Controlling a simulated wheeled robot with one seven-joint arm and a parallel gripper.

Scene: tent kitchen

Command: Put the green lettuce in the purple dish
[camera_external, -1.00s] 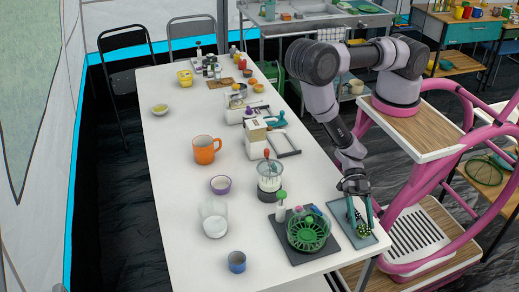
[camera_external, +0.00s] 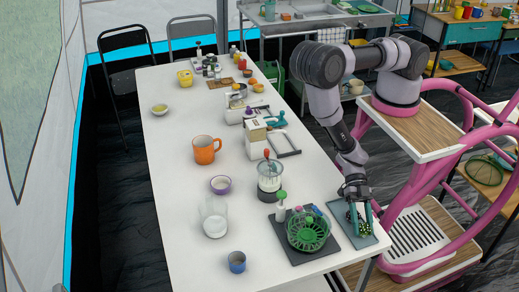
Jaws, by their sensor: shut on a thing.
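My gripper (camera_external: 358,217) is at the near right of the white table, over a grey board (camera_external: 338,212). It is shut on the green lettuce (camera_external: 360,225), which shows as a small speckled green piece between the fingers. The fingers hide part of it. The lettuce is over the board; I cannot tell whether it touches it. The purple dish (camera_external: 220,190), a small bowl with a purple rim and pale inside, stands upright on the table, well to the left of my gripper.
Between my gripper and the dish stand a green basket (camera_external: 308,236) on a dark mat and a glass blender-like jar (camera_external: 269,182) with a red top. A clear glass jar (camera_external: 214,219), a blue cup (camera_external: 237,262) and an orange mug (camera_external: 205,150) stand around the dish. The table's left side is mostly bare.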

